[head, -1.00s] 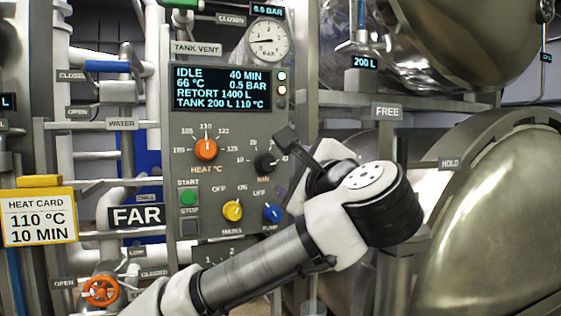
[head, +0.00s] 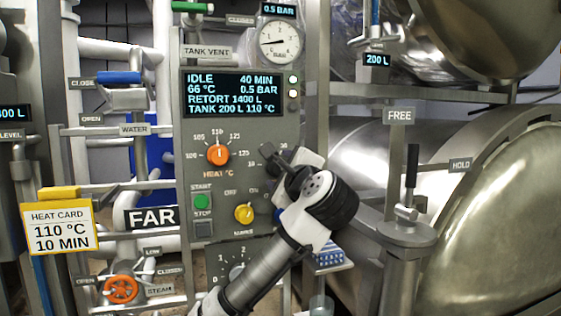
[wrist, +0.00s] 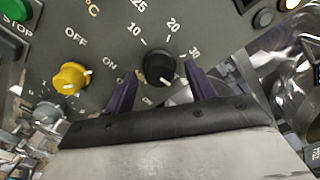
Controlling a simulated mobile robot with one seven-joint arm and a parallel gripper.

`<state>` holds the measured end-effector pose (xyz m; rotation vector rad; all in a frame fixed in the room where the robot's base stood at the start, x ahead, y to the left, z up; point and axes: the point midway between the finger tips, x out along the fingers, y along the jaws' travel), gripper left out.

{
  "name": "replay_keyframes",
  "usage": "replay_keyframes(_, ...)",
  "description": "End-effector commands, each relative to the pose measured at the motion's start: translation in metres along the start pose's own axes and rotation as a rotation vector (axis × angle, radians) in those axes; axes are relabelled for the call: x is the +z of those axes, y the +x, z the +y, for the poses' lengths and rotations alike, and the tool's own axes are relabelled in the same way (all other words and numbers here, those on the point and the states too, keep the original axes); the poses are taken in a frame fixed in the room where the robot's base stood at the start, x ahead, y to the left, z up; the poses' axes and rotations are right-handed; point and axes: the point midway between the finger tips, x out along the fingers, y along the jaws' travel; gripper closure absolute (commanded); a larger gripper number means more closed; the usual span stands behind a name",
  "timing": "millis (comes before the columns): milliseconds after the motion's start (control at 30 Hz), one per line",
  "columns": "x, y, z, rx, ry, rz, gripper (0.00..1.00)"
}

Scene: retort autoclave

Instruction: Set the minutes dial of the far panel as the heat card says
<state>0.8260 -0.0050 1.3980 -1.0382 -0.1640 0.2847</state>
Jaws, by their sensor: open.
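The far panel (head: 240,130) fills the middle of the head view, by the FAR sign (head: 152,217). The heat card (head: 60,227) at left reads 110 °C, 10 MIN. The panel display (head: 232,93) reads IDLE, 40 MIN. The minutes dial (wrist: 158,68) is a black knob in the wrist view; its pale mark points down and slightly right, away from the 10. In the head view my gripper (head: 268,155) mostly covers it. My gripper (wrist: 161,88) is open, with one finger each side of the dial's lower part, nothing held. Contact cannot be told.
The orange heat dial (head: 218,155) points near 110. The yellow mains knob (head: 244,213) is close below left of my gripper. Green START (head: 201,201) sits further left. A post with a handle (head: 408,225) stands right of my arm.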

Motion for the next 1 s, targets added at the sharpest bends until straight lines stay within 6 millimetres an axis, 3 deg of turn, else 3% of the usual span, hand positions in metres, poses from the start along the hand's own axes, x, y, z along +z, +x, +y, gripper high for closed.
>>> replay_keyframes(133,0.0004,0.0098,0.0001,0.001,0.000,0.000,0.45)
replay_keyframes(433,-0.0001,0.0113,0.0006,0.000,0.000,0.000,0.46)
replay_keyframes(767,0.0000,0.0111,0.0005,0.000,0.000,0.000,0.89)
replay_keyframes(1000,-0.0006,0.0110,0.0012,0.000,-0.019,0.000,0.89)
